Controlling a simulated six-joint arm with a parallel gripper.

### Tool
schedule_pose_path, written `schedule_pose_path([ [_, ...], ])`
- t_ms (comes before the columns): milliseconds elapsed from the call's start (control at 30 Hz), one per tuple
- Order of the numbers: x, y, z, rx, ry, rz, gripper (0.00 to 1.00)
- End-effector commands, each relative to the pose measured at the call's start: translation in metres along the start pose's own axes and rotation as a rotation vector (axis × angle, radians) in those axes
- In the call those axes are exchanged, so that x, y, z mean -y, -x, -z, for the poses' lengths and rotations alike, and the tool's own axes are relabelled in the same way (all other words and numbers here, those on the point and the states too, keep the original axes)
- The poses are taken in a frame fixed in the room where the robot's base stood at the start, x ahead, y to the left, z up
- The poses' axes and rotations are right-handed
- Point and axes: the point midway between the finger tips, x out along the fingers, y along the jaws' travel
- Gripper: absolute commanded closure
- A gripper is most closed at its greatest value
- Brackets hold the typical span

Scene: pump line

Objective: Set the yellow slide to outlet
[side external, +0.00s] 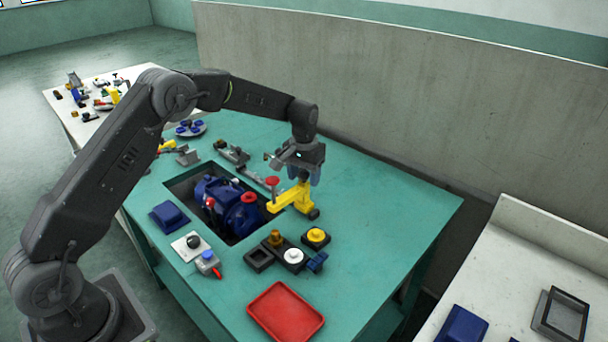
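A yellow L-shaped part (287,200), which looks like the yellow slide, is at the right edge of the recess in the green table. Its raised end is right under my gripper (305,176). My gripper points down, and its fingers overlap the top of the yellow part in this view. I cannot tell whether they touch it or how far apart they are. No outlet marking is readable. A dark round piece sits at the yellow part's right end.
A blue pump (228,203) with red caps sits in the recess. A red knob (272,182) stands just left of my gripper. Several small fixtures, including a white round piece (294,256), are in front. A red tray (286,311) lies nearest. The table's right side is clear.

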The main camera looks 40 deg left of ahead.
Motion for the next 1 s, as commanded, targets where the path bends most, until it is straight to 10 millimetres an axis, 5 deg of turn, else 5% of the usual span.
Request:
schedule_pose_path([
  [600, 0.000, 0.001, 0.000, 0.000, 0.000, 0.000, 1.00],
  [833, 0.005, 0.001, 0.002, 0.000, 0.002, 0.000, 1.00],
  [1000, 0.041, 0.001, 0.011, 0.000, 0.007, 0.000, 1.00],
])
